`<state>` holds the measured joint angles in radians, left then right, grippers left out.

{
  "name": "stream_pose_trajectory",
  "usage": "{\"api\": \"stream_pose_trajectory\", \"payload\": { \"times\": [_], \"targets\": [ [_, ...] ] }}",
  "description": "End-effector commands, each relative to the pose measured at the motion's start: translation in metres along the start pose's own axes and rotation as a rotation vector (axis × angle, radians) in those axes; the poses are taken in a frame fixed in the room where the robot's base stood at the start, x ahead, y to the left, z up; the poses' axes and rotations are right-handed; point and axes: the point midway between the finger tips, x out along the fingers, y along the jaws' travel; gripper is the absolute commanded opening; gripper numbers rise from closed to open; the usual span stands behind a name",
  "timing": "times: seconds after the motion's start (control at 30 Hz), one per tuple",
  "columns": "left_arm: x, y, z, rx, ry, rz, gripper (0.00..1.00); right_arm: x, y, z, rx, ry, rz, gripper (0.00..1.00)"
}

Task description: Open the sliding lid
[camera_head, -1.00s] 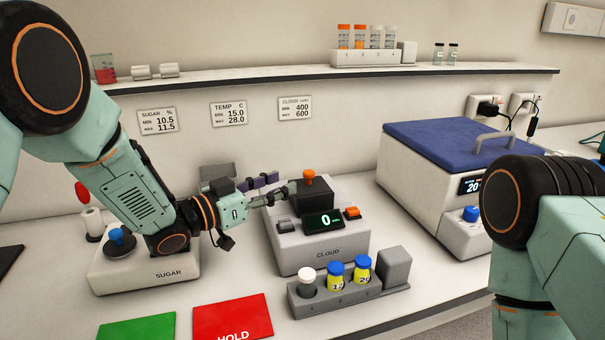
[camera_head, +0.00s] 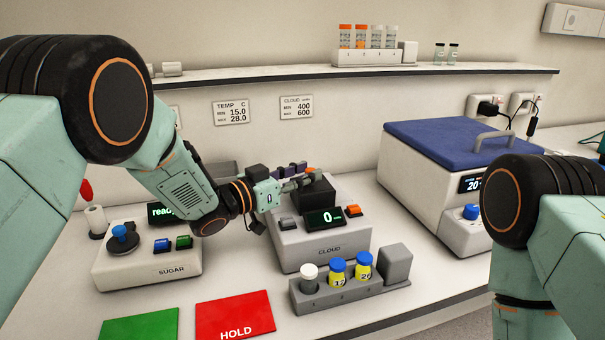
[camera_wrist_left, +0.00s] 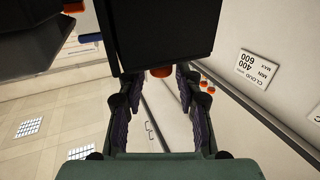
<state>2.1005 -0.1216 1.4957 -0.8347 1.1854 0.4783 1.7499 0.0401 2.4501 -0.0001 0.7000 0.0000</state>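The cloud meter (camera_head: 325,255) stands in the middle of the bench, with a black block-like lid (camera_head: 318,194) on top. The lid's orange knob shows in the left wrist view (camera_wrist_left: 161,71), under the dark block (camera_wrist_left: 165,35). My left gripper (camera_head: 300,181) is at the lid's top, and its fingers cover most of the knob in the head view. In the left wrist view its purple fingers (camera_wrist_left: 158,82) are apart, one on each side of the knob, with gaps visible. Whether they touch it cannot be told. My right gripper is out of view.
The sugar meter (camera_head: 150,262) stands left, partly behind my left arm. A grey rack (camera_head: 350,295) with several capped vials is in front of the cloud meter. A blue-lidded box (camera_head: 440,190) stands right. Green (camera_head: 140,326) and red (camera_head: 236,314) mats lie front left.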

Motion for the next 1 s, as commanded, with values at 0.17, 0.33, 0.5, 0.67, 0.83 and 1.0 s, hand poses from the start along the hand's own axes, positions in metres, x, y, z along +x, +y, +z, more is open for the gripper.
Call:
{"api": "stream_pose_trajectory", "payload": {
  "times": [0.17,0.33,0.5,0.67,0.83,1.0],
  "targets": [
    [0.0,0.0,0.0,0.0,0.0,0.0,0.16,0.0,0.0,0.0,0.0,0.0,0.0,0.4],
    [-0.001,0.0,0.0,0.0,0.0,-0.001,0.02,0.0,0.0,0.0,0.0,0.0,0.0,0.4],
    [-0.001,0.0,0.0,0.0,0.001,-0.001,0.0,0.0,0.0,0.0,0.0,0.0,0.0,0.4],
    [-0.001,0.0,0.0,0.0,0.001,-0.001,0.0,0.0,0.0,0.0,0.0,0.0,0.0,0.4],
    [0.0,-0.001,-0.001,0.0,0.002,-0.001,0.0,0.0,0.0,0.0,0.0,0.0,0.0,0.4],
    [0.005,-0.013,-0.001,0.001,0.005,-0.001,0.0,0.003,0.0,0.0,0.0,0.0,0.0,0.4]
  ]
}}
